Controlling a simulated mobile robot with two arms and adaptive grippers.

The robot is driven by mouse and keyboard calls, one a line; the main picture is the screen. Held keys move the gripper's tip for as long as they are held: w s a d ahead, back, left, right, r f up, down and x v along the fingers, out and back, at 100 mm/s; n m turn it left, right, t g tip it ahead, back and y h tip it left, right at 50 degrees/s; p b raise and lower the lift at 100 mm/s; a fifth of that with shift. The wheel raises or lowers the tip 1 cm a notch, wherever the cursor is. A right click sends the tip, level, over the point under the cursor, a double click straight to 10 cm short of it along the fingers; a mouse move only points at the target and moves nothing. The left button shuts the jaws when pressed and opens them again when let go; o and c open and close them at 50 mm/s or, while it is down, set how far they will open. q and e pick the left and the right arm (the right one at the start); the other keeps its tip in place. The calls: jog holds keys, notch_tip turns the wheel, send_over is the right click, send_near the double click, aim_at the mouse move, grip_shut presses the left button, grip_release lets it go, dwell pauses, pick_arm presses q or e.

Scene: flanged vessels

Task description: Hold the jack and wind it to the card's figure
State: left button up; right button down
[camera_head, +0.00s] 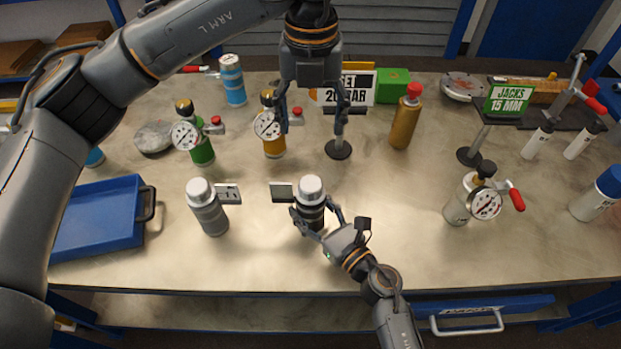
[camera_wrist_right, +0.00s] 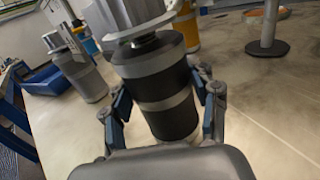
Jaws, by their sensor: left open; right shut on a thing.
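A dark jack (camera_head: 312,219) with a silver knob (camera_head: 311,185) stands upright at the front middle of the bench; a small plate (camera_head: 282,191) sticks out to its left, its marks unreadable. My right gripper (camera_head: 317,220) is shut around its body; the right wrist view shows the jack (camera_wrist_right: 165,95) between the fingers. My left gripper (camera_head: 312,128) is open and empty, behind and above the knob. A similar grey jack (camera_head: 210,214) with a scale plate (camera_head: 229,194) stands to the left. The green card (camera_head: 509,100) reads "JACKS 15 MM".
A white card (camera_head: 360,87) reading "20 BAR" is partly hidden by my left gripper. Gauge vessels in green (camera_head: 202,152), orange (camera_head: 274,147) and white (camera_head: 457,207) stand around. A blue tray (camera_head: 97,220) is at left. The bench between the held jack and white vessel is clear.

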aim_at(311, 183)
pick_arm(q)
notch_tip(311, 183, down, 16)
jog(key=m, duration=1.5)
jog(key=shift+r+m, duration=0.1)
jog(key=shift+m, duration=0.2)
jog(key=c, duration=1.2)
jog(key=shift+o, duration=0.2)
jog(key=shift+n, duration=0.4)
